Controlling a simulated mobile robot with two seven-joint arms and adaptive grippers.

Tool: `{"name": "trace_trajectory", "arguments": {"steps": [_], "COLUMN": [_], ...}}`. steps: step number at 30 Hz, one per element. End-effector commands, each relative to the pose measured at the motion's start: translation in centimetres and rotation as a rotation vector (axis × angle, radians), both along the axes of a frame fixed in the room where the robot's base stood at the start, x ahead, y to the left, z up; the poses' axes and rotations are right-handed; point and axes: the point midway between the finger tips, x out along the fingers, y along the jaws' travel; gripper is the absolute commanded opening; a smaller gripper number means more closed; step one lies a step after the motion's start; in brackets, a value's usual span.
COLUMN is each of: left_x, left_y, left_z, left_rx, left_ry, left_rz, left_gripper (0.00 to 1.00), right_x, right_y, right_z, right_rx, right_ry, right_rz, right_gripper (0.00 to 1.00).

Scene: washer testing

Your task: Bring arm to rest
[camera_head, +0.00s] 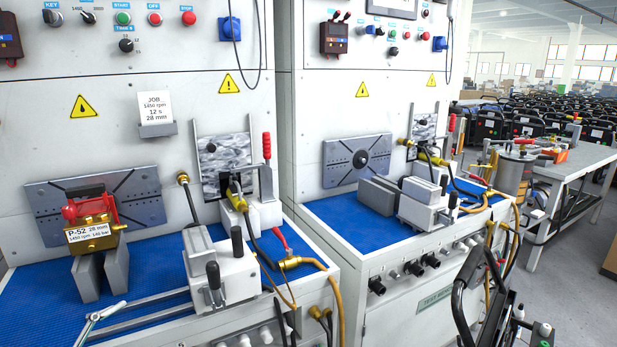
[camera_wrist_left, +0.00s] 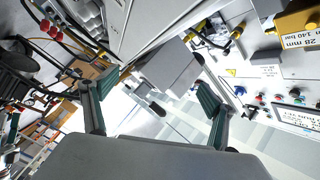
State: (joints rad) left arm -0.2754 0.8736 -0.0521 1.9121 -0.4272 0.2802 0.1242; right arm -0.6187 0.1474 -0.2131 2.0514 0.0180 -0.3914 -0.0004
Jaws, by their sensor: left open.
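My left gripper (camera_wrist_left: 157,90) shows in the left wrist view. Its two fingers with teal pads are spread wide, and nothing is between them. Behind the fingers are grey and white bench parts, tilted in this view, with no visible contact. I cannot make out the left gripper in the head view. My right gripper is in neither view. A red and brass pump (camera_head: 92,219) labelled P-52, 28 mm, sits on grey blocks on the left bench in the head view. Part of a brass body with a 28 mm label (camera_wrist_left: 298,40) shows at the wrist view's upper right.
The left bench has a blue mat (camera_head: 40,308), a grey clamp block (camera_head: 222,268) and a red-handled valve (camera_head: 290,263). A second bench (camera_head: 432,250) stands to the right. A grey table (camera_head: 572,165) is farther right. Black curved parts (camera_head: 466,290) rise at the lower right.

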Motion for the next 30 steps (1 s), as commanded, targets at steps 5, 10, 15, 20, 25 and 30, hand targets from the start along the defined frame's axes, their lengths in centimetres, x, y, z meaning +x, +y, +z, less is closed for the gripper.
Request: {"name": "trace_trajectory", "arguments": {"steps": [5,10,15,20,25,30], "left_x": [-4.2,-10.0,-16.1,-19.5,-20.5,-20.5], "left_y": [-2.8,-7.1,-12.3,-15.7,-16.7,-16.7], "left_z": [-9.9,-18.4,-24.3,-26.8,-27.4,-27.4], "left_rx": [-0.189,-0.339,-0.455,-0.513,-0.528,-0.526], "left_ry": [0.207,0.441,0.663,0.79,0.828,0.827], "left_rz": [0.183,0.338,0.45,0.498,0.509,0.509], "left_gripper": [0.85,0.85,0.85,0.85,0.85,0.85], "right_x": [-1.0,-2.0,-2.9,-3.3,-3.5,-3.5], "right_y": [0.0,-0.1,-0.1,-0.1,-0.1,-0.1], "right_z": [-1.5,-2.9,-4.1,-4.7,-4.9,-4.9], "right_rx": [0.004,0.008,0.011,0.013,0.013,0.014], "right_ry": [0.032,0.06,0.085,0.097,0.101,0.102], "right_rz": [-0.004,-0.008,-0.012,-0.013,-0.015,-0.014], "right_gripper": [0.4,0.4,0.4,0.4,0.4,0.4]}}
